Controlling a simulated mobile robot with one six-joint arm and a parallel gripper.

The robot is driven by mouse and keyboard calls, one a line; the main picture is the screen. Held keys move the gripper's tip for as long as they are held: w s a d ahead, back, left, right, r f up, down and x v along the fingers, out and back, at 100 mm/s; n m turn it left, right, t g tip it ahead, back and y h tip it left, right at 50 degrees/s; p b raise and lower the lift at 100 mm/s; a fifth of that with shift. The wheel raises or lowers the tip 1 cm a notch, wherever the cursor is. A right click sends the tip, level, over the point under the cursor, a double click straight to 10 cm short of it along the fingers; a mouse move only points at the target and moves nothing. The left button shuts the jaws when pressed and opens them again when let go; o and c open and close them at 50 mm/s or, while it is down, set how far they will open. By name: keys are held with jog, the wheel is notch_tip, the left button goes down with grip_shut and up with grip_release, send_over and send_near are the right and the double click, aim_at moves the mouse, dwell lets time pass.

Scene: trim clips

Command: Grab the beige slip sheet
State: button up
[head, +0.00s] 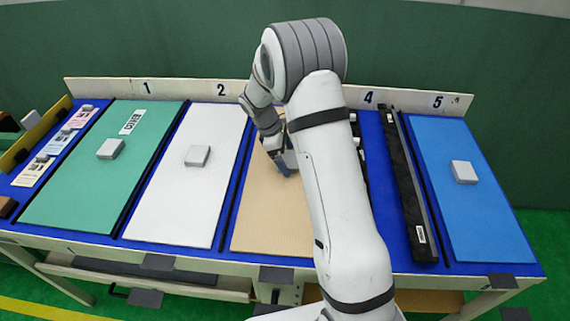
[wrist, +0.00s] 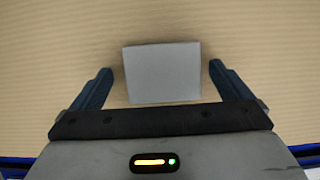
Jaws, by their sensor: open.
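The beige slip sheet (head: 275,222) lies flat on the blue table between the white sheet and the black strips. It fills most of the wrist view (wrist: 45,60). A grey-white block (wrist: 162,73) sits on the beige sheet. My gripper (wrist: 160,80) is open over the sheet, with one dark finger on each side of the block and a gap on both sides. In the head view my gripper (head: 284,165) is low over the sheet's far half, and my arm hides the sheet's right part. I cannot tell whether the fingertips touch the sheet.
A green sheet (head: 75,195) and a white sheet (head: 180,205) lie left, a blue sheet (head: 475,215) right, each with a light block. A long black strip (head: 405,190) lies right of my arm. A numbered back rail (head: 185,90) runs behind.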

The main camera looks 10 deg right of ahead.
jog(key=c, duration=1.2)
jog(key=shift+r, duration=0.15)
